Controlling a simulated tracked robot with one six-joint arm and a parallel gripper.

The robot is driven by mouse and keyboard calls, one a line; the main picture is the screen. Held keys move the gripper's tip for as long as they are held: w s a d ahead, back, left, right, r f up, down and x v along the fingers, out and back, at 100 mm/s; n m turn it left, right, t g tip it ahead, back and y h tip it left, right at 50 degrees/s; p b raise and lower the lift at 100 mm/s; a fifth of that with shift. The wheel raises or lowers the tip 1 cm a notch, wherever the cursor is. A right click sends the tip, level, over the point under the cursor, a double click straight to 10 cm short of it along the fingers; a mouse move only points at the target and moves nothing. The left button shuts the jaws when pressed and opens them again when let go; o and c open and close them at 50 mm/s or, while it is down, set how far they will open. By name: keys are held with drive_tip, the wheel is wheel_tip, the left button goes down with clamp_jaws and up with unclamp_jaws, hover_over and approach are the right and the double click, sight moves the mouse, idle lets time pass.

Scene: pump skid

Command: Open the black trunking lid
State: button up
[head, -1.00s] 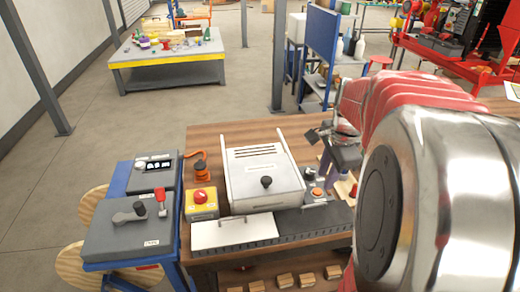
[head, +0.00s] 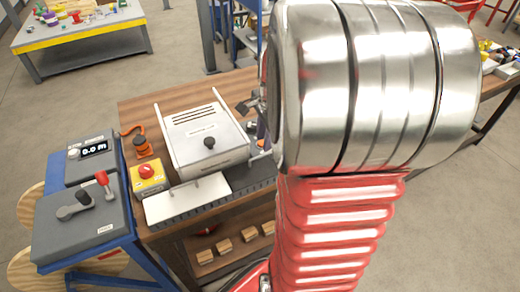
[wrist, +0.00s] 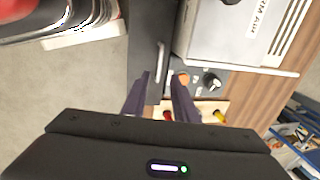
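The black trunking lid (wrist: 148,45) is a dark strip with a thin silver handle (wrist: 162,62), seen in the wrist view ahead of my gripper. In the head view the dark trunking (head: 253,180) runs along the table's front edge, its right end hidden by my arm. A white lid (head: 187,199) with its own handle covers the left stretch. My gripper (wrist: 160,98) is open and empty, its two dark fingers apart. It is above the right part of the table; I cannot tell its height over the lid. In the head view my arm hides most of it.
A grey metal box (head: 206,140) with a black knob stands behind the trunking. A control box with an orange button (wrist: 183,78) and black knob (wrist: 211,82) is close to my right finger. A yellow box with a red button (head: 146,172) stands left.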

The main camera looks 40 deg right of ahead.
hover_over(261, 164)
drive_tip(key=f, duration=0.7)
drive_tip(key=shift+d, duration=0.25)
drive_tip(key=shift+c, duration=0.2)
clamp_jaws()
drive_tip(key=shift+r, duration=0.1)
idle(0.7)
drive_tip(key=shift+a, duration=0.15)
